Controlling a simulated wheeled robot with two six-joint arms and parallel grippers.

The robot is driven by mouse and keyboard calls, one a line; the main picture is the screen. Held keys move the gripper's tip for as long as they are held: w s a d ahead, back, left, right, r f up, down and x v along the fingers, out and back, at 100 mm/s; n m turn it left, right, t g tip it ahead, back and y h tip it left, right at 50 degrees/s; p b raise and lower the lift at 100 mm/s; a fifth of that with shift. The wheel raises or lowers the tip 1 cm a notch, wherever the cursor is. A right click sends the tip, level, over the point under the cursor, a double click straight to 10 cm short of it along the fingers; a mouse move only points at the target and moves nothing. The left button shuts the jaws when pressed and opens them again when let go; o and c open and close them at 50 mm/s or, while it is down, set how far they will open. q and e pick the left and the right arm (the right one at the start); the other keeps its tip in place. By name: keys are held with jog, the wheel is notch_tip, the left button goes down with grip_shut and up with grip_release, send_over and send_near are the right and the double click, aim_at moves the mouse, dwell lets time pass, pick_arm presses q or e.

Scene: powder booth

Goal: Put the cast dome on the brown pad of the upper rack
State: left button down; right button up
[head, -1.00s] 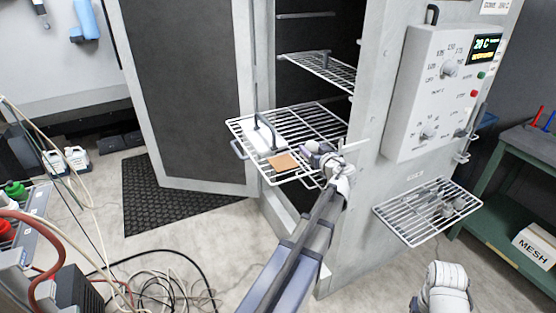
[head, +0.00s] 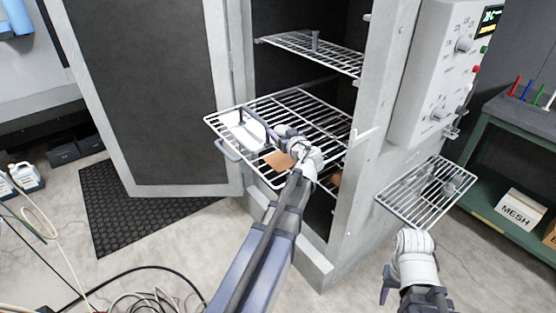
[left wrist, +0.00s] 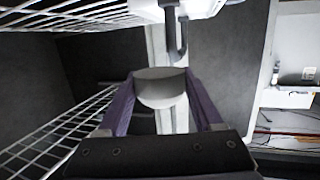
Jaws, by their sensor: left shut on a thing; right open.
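My left gripper (head: 283,133) is above the pulled-out wire rack (head: 325,115), just behind the brown pad (head: 278,161). In the left wrist view its purple fingers are shut on a pale grey, rounded, cup-like piece (left wrist: 160,90), which I take for the cast dome. In the head view the gripper mostly hides that piece. The brown pad lies bare at the rack's front, partly behind my left wrist. My right gripper (head: 388,286) is low at the right, open, and only partly in view.
A white block with a dark handle (head: 236,131) lies on the rack left of the pad; the handle is close to my left gripper. Another shelf (head: 312,52) is higher in the booth. A brown round thing (head: 336,179) shows below. A side rack (head: 428,195) holds small grey pieces.

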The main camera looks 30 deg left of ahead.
aim_at(282, 161)
pick_arm(q)
jog(key=shift+d, duration=0.15)
notch_tip(282, 161, down, 10)
jog(key=b, duration=1)
jog(key=shift+f, duration=0.2)
jog(key=shift+c, duration=0.2)
grip_release()
jog(key=shift+r, duration=0.1)
jog(key=shift+r, duration=0.15)
jog(key=shift+s+d+r, duration=0.1)
jog(key=shift+s+d, duration=0.1)
jog(key=shift+s, duration=0.05)
jog(key=p+v, duration=0.2)
jog(key=v, duration=0.9)
jog(key=shift+s, duration=0.15)
